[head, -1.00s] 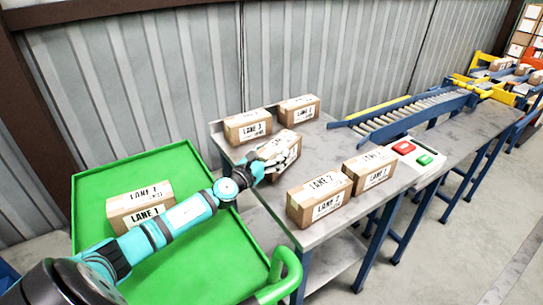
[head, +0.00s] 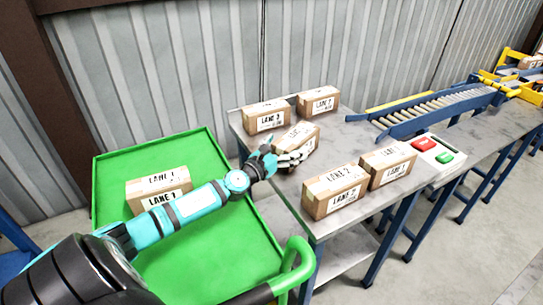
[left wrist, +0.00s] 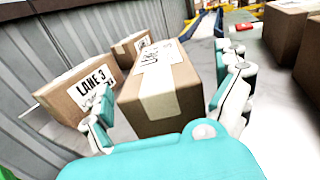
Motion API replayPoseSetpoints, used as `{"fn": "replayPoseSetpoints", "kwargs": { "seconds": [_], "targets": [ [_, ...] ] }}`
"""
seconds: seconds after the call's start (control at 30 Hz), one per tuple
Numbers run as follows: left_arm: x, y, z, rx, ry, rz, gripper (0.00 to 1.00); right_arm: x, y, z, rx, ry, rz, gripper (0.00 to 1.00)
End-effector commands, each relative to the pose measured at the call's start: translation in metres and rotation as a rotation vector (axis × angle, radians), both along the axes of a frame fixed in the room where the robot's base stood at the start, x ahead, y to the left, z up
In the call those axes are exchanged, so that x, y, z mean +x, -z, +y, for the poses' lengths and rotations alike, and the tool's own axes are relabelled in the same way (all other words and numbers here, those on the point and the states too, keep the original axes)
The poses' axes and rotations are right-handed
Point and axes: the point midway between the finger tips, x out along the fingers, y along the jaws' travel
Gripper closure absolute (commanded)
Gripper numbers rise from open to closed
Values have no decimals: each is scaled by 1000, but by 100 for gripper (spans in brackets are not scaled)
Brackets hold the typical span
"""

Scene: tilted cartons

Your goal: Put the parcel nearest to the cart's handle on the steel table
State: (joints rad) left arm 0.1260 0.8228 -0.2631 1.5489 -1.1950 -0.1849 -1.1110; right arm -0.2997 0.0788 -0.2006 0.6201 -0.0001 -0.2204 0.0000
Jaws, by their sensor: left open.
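The green cart (head: 215,264) stands at left, with its handle (head: 292,266) at the near right corner. One brown parcel (head: 158,188) marked LANE 1 lies on the cart. The steel table (head: 262,160) is right of the cart and bears several parcels. My left gripper (head: 291,158) is open over the table at the near left end of a middle parcel (head: 303,137). In the left wrist view this parcel (left wrist: 165,98) lies ahead, between the spread fingers (left wrist: 165,110), apparently resting on the table. My right gripper is not in view.
A LANE 3 parcel (head: 265,117) and another parcel (head: 318,102) stand behind the middle one. A LANE 2 parcel (head: 335,191) and its neighbour (head: 388,166) stand at the front edge. A button box (head: 425,150) and roller conveyor (head: 440,108) lie farther right.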

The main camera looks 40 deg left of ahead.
Motion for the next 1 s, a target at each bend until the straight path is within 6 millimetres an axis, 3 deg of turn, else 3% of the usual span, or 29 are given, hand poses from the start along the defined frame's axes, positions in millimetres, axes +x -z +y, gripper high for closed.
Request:
{"fn": "replayPoseSetpoints", "kwargs": {
  "seconds": [0.3, 0.5, 1.0],
  "targets": [
    [-66, 3, -1, 1, 2, 4, 0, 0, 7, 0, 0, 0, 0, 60],
    [-91, 1, 0, -1, 0, 1, 0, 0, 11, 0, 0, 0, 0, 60],
    [-101, -2, 0, -1, 0, -2, 0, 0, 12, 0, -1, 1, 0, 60]
  ]
}}
